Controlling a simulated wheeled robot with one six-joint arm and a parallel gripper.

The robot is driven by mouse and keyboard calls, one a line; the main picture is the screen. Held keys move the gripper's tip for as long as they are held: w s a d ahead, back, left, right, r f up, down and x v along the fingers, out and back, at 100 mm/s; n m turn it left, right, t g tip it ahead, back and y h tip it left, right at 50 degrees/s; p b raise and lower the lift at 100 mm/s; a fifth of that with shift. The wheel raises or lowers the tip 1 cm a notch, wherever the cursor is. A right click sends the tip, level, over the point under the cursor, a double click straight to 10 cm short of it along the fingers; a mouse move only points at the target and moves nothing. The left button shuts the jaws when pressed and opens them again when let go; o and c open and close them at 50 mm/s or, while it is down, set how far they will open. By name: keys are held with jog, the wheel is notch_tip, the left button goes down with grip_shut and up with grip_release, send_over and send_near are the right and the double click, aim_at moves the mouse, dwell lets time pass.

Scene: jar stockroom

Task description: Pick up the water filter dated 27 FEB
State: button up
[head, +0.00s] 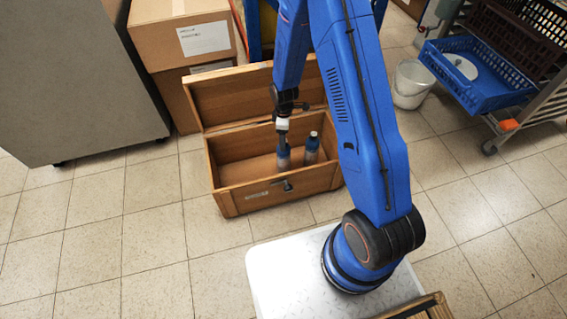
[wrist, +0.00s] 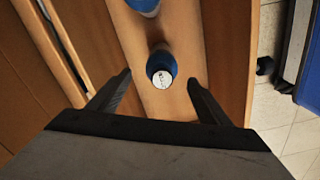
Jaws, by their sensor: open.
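In the head view, two blue-and-grey bottle-like water filters stand upright in an open wooden chest (head: 228,198). One filter (head: 284,160) is below my gripper (head: 283,135), and the other filter (head: 312,148) stands just to its right. In the wrist view, one filter (wrist: 161,70) shows from above between the fingers of my open gripper (wrist: 160,88). Its white top has small dark print that I cannot read. The other filter (wrist: 143,6) is cut off at the top edge. The gripper does not hold anything.
The chest's raised lid (head: 250,95) stands behind the filters. Cardboard boxes (head: 183,40) and a grey cabinet (head: 70,80) are at the left. A white bucket (head: 411,84) and a rack with a blue crate (head: 480,85) are at the right. The tiled floor at the front left is clear.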

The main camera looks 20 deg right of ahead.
aim_at(284, 157)
notch_tip(284, 157, down, 10)
jog(key=shift+s+r, duration=0.15)
jog(key=shift+r, duration=0.05)
dwell(0.5)
jog(key=shift+a, duration=0.1)
grip_shut()
